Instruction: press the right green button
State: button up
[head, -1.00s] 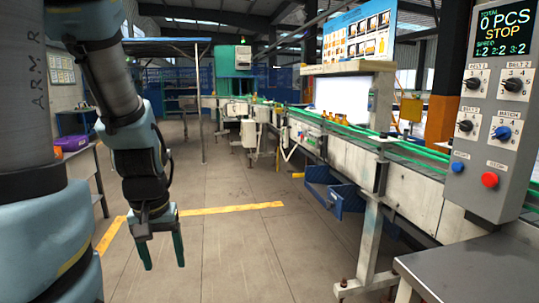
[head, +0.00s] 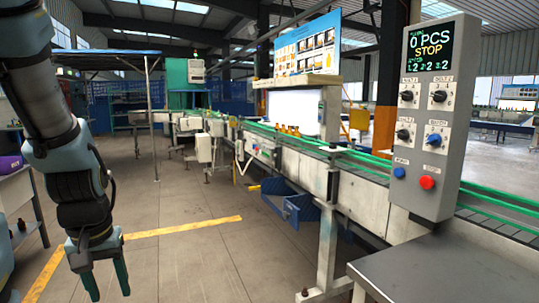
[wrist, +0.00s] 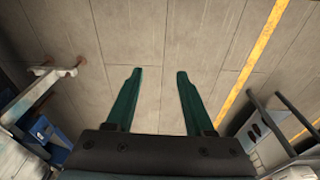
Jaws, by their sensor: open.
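I cannot make out a green button in either view. A grey control panel (head: 432,120) stands at the right of the head view. It has a lit screen reading "0 PCS STOP", several black and blue knobs, a blue button (head: 399,172) and a red button (head: 427,182). My gripper (head: 107,287) hangs at the lower left of the head view, pointing down and far from the panel. In the wrist view my gripper (wrist: 160,73) has its two green fingers apart, with only floor between them.
A conveyor (head: 345,190) with green rails and amber bottles (head: 287,130) runs into the distance. A grey metal table (head: 450,270) stands below the panel. A blue bin (head: 290,203) hangs under the conveyor. The floor (head: 190,260) between my arm and the conveyor is open, with a yellow line.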

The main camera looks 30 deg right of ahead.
grip_shut()
dwell(1.4)
